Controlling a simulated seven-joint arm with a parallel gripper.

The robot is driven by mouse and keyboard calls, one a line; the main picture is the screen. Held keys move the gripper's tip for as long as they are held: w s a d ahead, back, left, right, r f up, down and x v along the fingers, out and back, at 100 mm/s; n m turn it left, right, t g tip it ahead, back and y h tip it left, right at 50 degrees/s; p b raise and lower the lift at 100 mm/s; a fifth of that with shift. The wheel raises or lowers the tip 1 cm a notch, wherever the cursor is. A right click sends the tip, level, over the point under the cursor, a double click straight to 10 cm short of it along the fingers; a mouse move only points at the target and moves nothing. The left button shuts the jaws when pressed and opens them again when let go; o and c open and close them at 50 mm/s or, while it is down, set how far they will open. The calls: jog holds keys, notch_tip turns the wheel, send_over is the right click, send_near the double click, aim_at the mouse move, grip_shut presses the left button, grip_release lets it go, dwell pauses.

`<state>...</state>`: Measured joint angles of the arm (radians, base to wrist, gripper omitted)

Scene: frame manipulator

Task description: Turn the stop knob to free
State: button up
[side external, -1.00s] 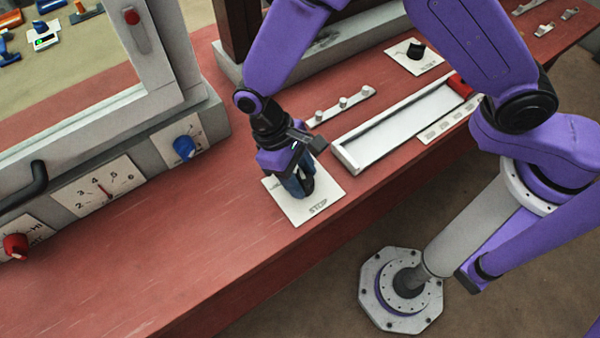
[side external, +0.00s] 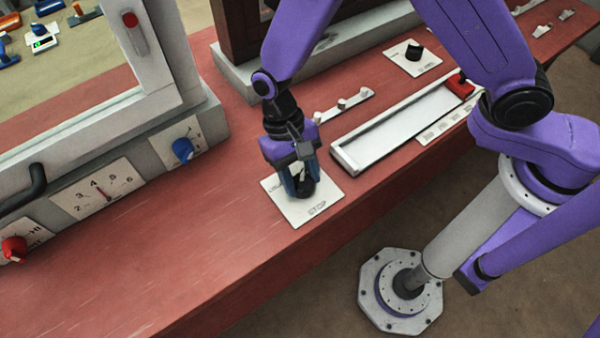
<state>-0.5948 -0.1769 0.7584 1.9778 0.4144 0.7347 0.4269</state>
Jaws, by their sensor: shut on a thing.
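The stop knob (side external: 305,186) is a dark knob on a white plate (side external: 310,207) lettered STOP, lying on the red bench top. My gripper (side external: 298,189) points down over the plate with its fingers on either side of the knob, shut on it. The fingers and the gripper body hide much of the knob, so its exact pointing direction is hard to tell. Lettering at the plate's left edge is partly visible but too small to read fully.
A white tray (side external: 345,158) with a red block (side external: 460,86) lies right of the plate. A strip with small pegs (side external: 343,105) is behind. A black knob (side external: 414,51) sits on another plate. A blue knob (side external: 183,150) and red knob (side external: 14,248) are at left. The front-left bench is clear.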

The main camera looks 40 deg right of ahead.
dwell(0.3)
jog(key=o, duration=1.1)
jog(key=shift+c, duration=0.2)
jog(key=v, duration=1.7)
jog(key=shift+w+r, duration=0.15)
jog(key=shift+w, duration=0.05)
jog(key=shift+d, duration=0.1)
jog(key=s+d+n+t, duration=0.2)
jog(key=s+d+n, duration=0.4)
jog(key=s+d, duration=0.3)
jog(key=s+d+r+n+t, duration=0.1)
jog(key=s+d+n, duration=0.5)
jog(key=d, duration=1.1)
jog(key=s+t, duration=0.1)
jog(key=s, duration=0.3)
jog(key=shift+d+r+n+t, duration=0.25)
jog(key=shift+r+n+t, duration=0.05)
jog(key=shift+n, duration=0.1)
